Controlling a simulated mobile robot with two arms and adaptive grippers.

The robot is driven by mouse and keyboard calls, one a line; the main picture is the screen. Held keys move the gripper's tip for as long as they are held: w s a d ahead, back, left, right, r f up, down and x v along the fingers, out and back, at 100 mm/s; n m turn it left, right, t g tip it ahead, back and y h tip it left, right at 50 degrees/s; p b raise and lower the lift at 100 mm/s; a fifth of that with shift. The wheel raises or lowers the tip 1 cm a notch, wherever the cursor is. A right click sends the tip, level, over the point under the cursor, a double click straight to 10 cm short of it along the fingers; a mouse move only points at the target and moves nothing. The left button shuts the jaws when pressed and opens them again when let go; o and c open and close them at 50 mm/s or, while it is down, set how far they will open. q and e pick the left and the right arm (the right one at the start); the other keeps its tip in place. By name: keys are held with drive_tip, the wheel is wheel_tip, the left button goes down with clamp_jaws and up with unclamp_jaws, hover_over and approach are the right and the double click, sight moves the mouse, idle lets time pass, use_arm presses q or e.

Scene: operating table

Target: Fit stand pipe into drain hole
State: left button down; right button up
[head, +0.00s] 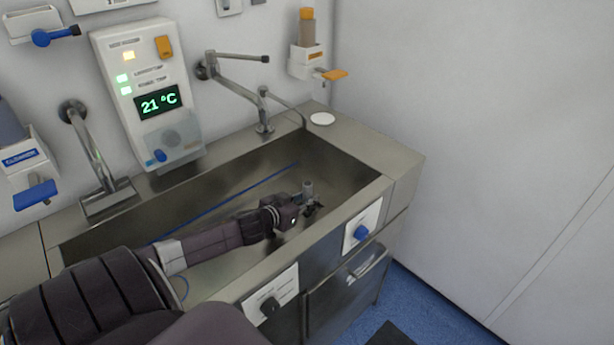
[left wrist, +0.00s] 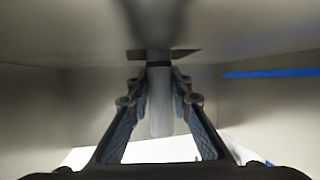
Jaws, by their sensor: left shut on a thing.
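The stand pipe (head: 308,188) is a short grey cylinder, upright at the right end of the steel sink (head: 345,170). My left gripper (head: 309,206) reaches down into the sink and is shut on the pipe. In the left wrist view the pipe (left wrist: 160,105) stands between the two fingers of the left gripper (left wrist: 160,85), with a dark band around it. A dark patch (left wrist: 182,54) lies beside the pipe's far end; I cannot tell whether it is the drain hole or a shadow. The pipe's seating is hidden. My right gripper is not in view.
A wall tap (head: 235,80) and a thin curved spout (head: 285,105) stand behind the sink. A white disc (head: 322,119) lies on the back right rim. A blue line (head: 240,193) runs along the sink.

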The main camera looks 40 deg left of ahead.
use_arm(q)
drive_tip(key=shift+f, duration=0.1)
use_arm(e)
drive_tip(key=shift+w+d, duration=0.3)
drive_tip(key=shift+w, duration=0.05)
use_arm(q)
drive_tip(key=shift+f, duration=0.1)
drive_tip(key=c, duration=1.8)
unclamp_jaws()
drive_tip(key=shift+o, duration=0.2)
